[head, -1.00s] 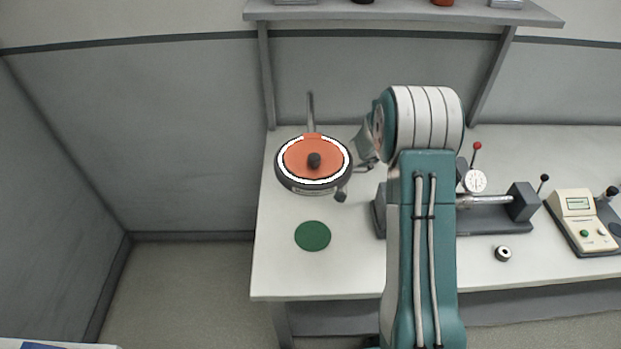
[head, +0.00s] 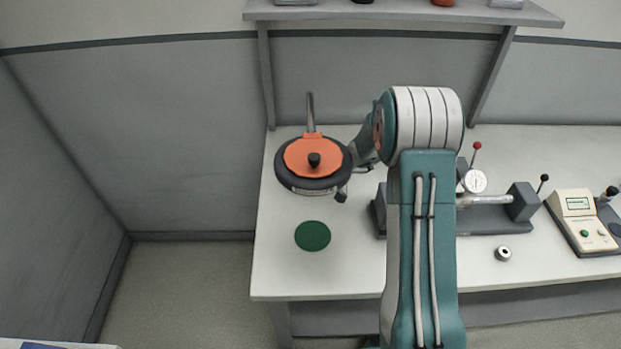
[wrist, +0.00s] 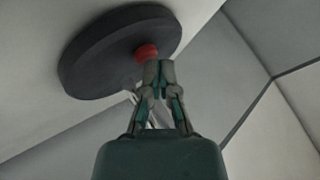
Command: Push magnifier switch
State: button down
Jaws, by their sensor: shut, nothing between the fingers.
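The magnifier (head: 328,183) is a round head with an orange top, a black knob and a dark rim, above the left part of the bench; its ring is dark. In the wrist view its dark underside (wrist: 95,60) shows, with a red round switch (wrist: 147,52) on it. My gripper (wrist: 160,70) is shut and empty, with its fingertips at the red switch. They look touching or nearly so; I cannot tell which. In the head view the fingers are mostly hidden by my arm and the magnifier head.
A green disc (head: 312,236) lies on the white bench (head: 345,275) in front of the magnifier. A gauge bench with a dial (head: 475,181), a small metal ring (head: 503,254) and a beige meter (head: 580,220) stand to the right. A shelf (head: 400,12) is above.

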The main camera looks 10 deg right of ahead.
jog(key=shift+a+r, duration=0.1)
jog(key=shift+r, duration=0.1)
jog(key=shift+r, duration=3)
